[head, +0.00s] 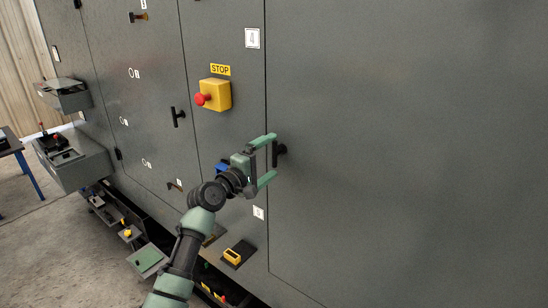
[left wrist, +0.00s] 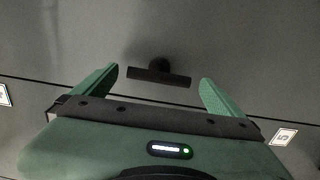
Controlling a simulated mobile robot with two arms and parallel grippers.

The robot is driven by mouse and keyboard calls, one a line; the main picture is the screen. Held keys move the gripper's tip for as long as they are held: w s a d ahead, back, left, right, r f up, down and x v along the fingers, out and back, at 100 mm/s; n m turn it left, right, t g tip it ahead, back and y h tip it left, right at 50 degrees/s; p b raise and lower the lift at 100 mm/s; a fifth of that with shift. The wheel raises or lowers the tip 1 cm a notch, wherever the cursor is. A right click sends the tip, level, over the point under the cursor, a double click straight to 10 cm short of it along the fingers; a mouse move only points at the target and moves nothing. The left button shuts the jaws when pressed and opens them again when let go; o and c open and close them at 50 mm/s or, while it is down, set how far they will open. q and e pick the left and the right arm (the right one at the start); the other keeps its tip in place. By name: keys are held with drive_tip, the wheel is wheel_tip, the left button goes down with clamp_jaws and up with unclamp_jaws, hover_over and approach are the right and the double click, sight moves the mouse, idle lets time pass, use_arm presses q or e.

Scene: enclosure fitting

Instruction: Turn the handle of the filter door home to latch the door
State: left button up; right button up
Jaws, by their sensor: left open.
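A black T-shaped handle (head: 275,153) stands upright near the left edge of the large grey door (head: 400,150). It also shows in the left wrist view (left wrist: 158,76), its bar lying across the picture between the fingers. My left gripper (head: 270,157) is open at the handle, one green finger above and one below it. In the left wrist view my left gripper (left wrist: 158,88) has a gap between each finger and the ends of the bar. My right gripper is not in view.
A yellow box with a red stop button (head: 203,99) sits on the panel up and left. Another black handle (head: 177,117) is on the door to the left. Grey boxes (head: 75,160) stick out at far left. Open trays and a yellow item (head: 232,256) lie low down.

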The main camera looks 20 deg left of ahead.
use_arm(q)
drive_tip(key=b+v, duration=0.1)
drive_tip(key=v, duration=0.4)
idle(0.3)
